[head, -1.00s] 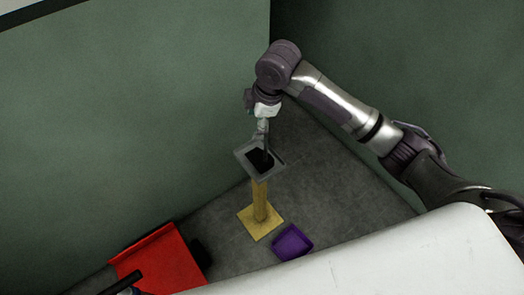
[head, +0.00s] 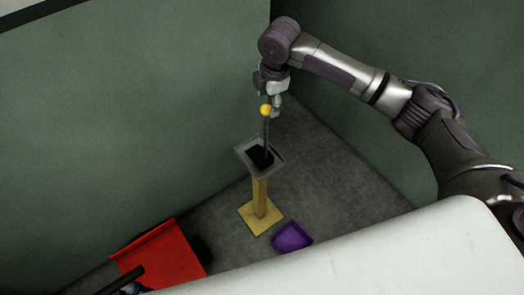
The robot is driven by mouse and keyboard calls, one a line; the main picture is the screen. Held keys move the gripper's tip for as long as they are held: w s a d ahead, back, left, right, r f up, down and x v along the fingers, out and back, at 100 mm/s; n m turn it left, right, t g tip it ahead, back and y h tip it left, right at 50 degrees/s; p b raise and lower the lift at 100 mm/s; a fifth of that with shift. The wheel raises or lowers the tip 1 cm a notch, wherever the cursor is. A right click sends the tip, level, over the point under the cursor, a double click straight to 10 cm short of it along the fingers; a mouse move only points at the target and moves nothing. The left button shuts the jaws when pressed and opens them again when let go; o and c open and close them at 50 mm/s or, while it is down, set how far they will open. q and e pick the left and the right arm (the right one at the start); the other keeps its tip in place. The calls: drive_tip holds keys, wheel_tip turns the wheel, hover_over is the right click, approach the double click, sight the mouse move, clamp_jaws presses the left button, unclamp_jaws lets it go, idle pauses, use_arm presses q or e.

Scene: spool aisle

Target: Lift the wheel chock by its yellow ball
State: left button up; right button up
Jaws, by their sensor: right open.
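The wheel chock (head: 259,158) is a black block lying in a grey tray (head: 245,157) on top of a yellow post stand. A thin dark rod rises from it to a yellow ball (head: 265,110). My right gripper (head: 273,106) is open, close to the ball and partly behind or beside it; whether it touches the ball I cannot tell. A small pale and dark piece at the bottom left edge may be my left gripper (head: 130,289); it is mostly cut off.
The stand's yellow base (head: 261,216) is on the grey floor near the wall corner. A purple bin (head: 292,238) lies right of it. A red tray-like object (head: 160,257) is at the lower left. Green walls (head: 120,120) close in on both sides.

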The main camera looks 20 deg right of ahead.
sight(267, 106)
drive_tip(key=f, duration=0.3)
drive_tip(key=w+f+p, duration=0.1)
drive_tip(key=f, duration=0.1)
drive_tip(key=shift+a, duration=0.2)
drive_tip(key=shift+r, duration=0.1)
clamp_jaws()
